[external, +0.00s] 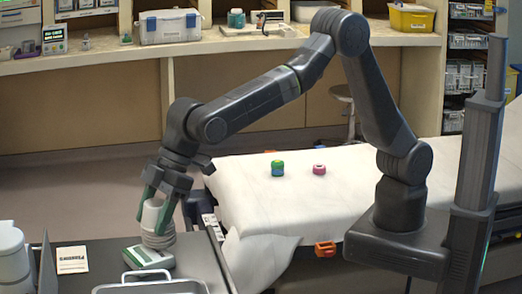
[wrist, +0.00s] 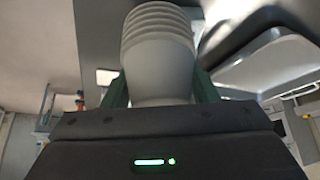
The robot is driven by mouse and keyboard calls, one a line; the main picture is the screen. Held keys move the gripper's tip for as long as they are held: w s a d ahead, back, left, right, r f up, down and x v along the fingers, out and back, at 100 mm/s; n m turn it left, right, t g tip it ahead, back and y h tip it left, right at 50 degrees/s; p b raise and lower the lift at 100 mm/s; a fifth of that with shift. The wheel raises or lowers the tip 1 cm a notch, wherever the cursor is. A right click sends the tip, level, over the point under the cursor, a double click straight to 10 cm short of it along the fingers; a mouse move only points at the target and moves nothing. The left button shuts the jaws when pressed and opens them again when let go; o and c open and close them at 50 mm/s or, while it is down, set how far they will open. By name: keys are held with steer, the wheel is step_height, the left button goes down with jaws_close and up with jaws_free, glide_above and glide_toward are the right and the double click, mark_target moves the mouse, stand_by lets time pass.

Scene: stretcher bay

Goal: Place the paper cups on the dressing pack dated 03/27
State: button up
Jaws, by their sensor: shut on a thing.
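My gripper (external: 156,206) points down at the near table and is shut on a stack of white paper cups (external: 155,220). The stack's ribbed rims face down, away from my gripper. In the wrist view the cups (wrist: 158,65) stand between the two green fingers. Directly below is a green and white pack (external: 148,258) lying on the dark table; it looks like a dressing pack, but no date is readable. The stack's lower end is at or just above the pack's back edge; I cannot tell if they touch.
A metal tray (external: 160,286) lies in front of the pack. A card reading "Planners" (external: 72,260) and a white container (external: 12,262) stand at left. The stretcher (external: 240,190) behind holds a green-blue roll (external: 278,169) and a pink roll (external: 319,170).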

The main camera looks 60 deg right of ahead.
steer(key=shift+f, duration=0.4)
steer(key=shift+f, duration=0.15)
steer(key=o, duration=1)
steer(key=shift+c, duration=0.2)
steer(key=shift+r, duration=0.25)
steer(key=b+v, duration=0.2)
steer(key=v, duration=1)
